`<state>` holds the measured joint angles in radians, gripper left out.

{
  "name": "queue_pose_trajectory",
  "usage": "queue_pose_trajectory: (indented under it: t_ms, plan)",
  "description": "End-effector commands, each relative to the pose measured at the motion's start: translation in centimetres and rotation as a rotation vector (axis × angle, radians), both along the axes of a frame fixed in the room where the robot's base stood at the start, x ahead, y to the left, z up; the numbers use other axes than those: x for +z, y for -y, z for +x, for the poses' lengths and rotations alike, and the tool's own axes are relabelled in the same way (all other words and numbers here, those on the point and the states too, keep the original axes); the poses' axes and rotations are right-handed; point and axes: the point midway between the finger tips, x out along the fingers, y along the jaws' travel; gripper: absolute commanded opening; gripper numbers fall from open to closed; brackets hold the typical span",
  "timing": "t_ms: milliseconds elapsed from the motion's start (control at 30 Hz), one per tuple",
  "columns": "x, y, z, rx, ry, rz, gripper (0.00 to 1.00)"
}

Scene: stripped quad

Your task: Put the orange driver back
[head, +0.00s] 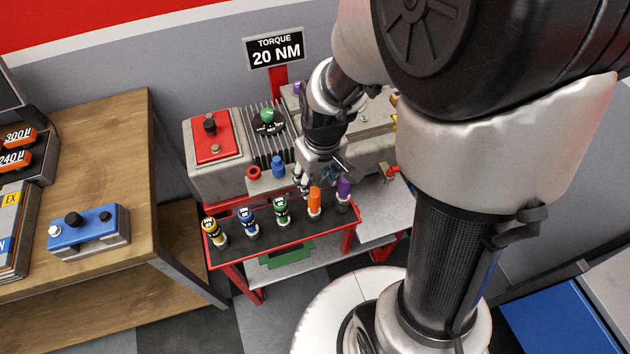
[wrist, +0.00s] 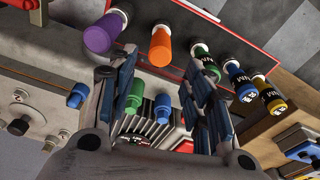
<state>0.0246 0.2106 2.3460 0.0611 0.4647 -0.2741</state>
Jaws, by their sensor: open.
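The orange driver (head: 315,201) stands upright in a row of drivers on the red-edged cart top, between the green driver (head: 281,210) and the purple driver (head: 344,188). In the wrist view the orange driver (wrist: 160,48) shows beyond the fingertips, apart from them. My gripper (head: 306,187) is open and empty, just behind and above the orange driver. Its two fingers also show in the wrist view (wrist: 166,82). The base of the orange driver is hard to make out in the head view.
A blue driver (head: 248,222) and a yellow driver (head: 214,232) stand farther left on the cart top (head: 300,235). Behind is a grey machine block (head: 205,180) with blue and green knobs. A wooden bench (head: 120,150) is at left. The cart's front strip is clear.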

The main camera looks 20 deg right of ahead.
Motion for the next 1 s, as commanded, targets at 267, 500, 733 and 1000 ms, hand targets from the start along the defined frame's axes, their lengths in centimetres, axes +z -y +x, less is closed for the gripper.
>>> queue_pose_trajectory:
  t_ms: [267, 500, 733, 1000]
  plan:
    - [5.4, -0.1, -1.4, -0.029, 0.059, 0.003, 0.46]
    - [13.8, -0.3, -7.1, -0.11, 0.179, 0.012, 0.46]
    - [17.4, -0.2, -12.5, -0.175, 0.261, 0.022, 0.46]
    - [18.1, -0.1, -14.2, -0.198, 0.283, 0.026, 0.46]
